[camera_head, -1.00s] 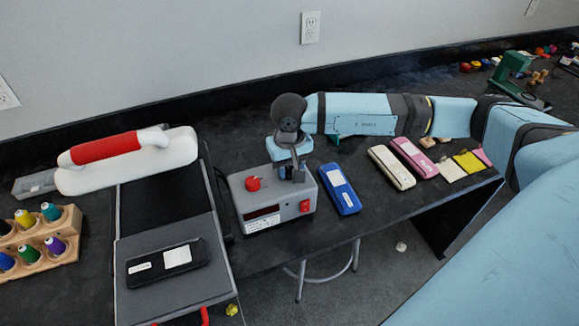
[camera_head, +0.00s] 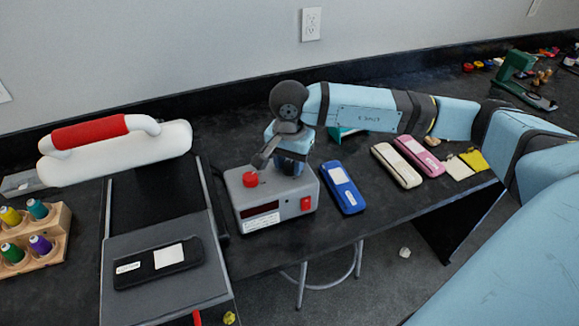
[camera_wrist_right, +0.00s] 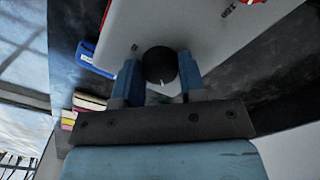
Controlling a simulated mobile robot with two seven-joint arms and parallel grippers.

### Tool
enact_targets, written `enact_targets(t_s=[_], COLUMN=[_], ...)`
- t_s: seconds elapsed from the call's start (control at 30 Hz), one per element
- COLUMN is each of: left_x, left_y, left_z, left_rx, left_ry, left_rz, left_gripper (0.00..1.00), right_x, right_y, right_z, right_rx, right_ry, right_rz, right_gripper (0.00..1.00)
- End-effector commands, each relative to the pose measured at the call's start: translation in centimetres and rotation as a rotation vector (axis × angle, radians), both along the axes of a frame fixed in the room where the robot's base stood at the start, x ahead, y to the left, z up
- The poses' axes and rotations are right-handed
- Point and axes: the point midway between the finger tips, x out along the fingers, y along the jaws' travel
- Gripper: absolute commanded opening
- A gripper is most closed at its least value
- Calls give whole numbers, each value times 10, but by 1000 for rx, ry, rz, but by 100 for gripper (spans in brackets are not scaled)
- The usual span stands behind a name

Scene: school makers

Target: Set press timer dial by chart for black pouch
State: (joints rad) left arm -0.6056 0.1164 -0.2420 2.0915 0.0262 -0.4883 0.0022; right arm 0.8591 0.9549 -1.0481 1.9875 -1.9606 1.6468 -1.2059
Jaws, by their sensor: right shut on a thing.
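The grey press timer box (camera_head: 243,208) has a red knob (camera_head: 250,179), a dark display (camera_head: 260,215), a white label and a red switch (camera_head: 306,203). My right gripper (camera_wrist_right: 160,78) is over the box top, its blue fingers on either side of a round black dial (camera_wrist_right: 161,64) with a small white mark. The fingers are shut on this dial, which the gripper hides in the head view. The black pouch (camera_head: 135,276) lies on the press's grey lower plate (camera_head: 118,305), with white labels on it. My left gripper is not in view. I cannot make out a chart.
The white press top (camera_head: 170,148) with its red handle (camera_head: 88,133) stands open at left. A blue pouch (camera_head: 343,188) lies close right of the box; cream (camera_head: 396,166) and pink (camera_head: 420,156) pouches lie further right. Thread spools (camera_head: 39,244) stand at far left.

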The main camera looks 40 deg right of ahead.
Motion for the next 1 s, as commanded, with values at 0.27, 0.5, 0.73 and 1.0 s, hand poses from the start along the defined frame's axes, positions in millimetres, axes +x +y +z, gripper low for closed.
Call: enact_targets(t_s=[0.27, 0.5, 0.73, 1.0], left_x=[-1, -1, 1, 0], left_y=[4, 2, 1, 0], left_z=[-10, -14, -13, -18], left_rx=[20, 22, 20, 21], left_ry=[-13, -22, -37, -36], left_rz=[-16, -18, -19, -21], left_gripper=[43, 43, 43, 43], right_x=[0, 0, 0, 0], right_y=[0, 0, 0, 0], right_z=[-2, -2, -2, -1], right_rx=[-1, 0, 0, -1], right_ry=[-1, 0, 0, -1], right_rz=[-260, -488, -707, -956], right_gripper=[14, 14, 14, 14])
